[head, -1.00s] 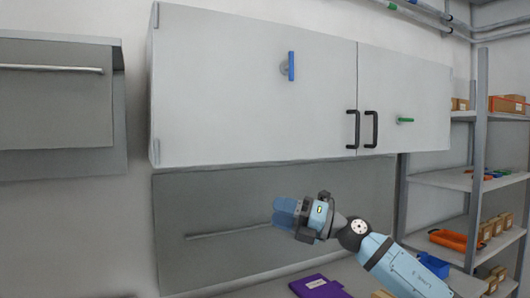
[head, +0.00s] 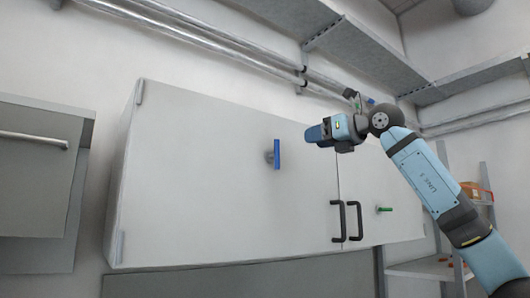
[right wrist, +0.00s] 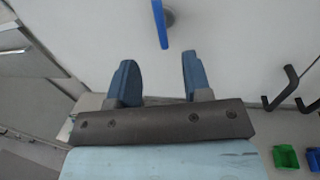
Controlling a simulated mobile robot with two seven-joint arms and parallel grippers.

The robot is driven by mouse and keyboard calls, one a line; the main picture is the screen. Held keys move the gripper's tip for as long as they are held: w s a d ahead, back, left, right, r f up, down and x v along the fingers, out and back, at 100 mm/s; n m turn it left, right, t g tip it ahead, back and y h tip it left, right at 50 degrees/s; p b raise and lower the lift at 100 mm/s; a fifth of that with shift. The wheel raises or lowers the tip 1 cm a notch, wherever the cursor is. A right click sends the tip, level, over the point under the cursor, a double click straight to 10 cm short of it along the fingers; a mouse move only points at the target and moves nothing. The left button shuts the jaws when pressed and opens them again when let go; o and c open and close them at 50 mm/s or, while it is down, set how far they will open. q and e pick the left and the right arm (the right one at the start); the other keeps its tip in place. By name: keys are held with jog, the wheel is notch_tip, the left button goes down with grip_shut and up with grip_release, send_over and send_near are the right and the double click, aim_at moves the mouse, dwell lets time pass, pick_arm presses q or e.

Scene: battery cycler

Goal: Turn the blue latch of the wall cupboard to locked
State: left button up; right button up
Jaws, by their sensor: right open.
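The wall cupboard (head: 200,190) is white with two closed doors. Its blue latch (head: 277,154) stands upright on the left door, on a round grey base. The latch also shows in the right wrist view (right wrist: 160,24), beyond the fingertips at the top. My right gripper (head: 310,134) is to the right of the latch and a little higher in the head view, apart from it. In the right wrist view its two blue fingers (right wrist: 158,72) are spread with nothing between them. My left gripper is not in view.
Two black handles (head: 346,221) stick out at the seam of the doors. A green latch (head: 384,209) lies level on the right door. Pipes (head: 215,40) run along the wall above. A shelf rack (head: 440,268) stands at the right.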

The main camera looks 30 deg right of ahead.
aim_at(277, 154)
jog(key=p+x, duration=0.3)
jog(key=x, duration=0.9)
jog(key=shift+w+p, duration=0.3)
jog(key=shift+w, duration=0.1)
jog(key=shift+w+a, duration=0.2)
jog(key=shift+w, duration=0.2)
jog(key=shift+f, duration=0.1)
grip_shut()
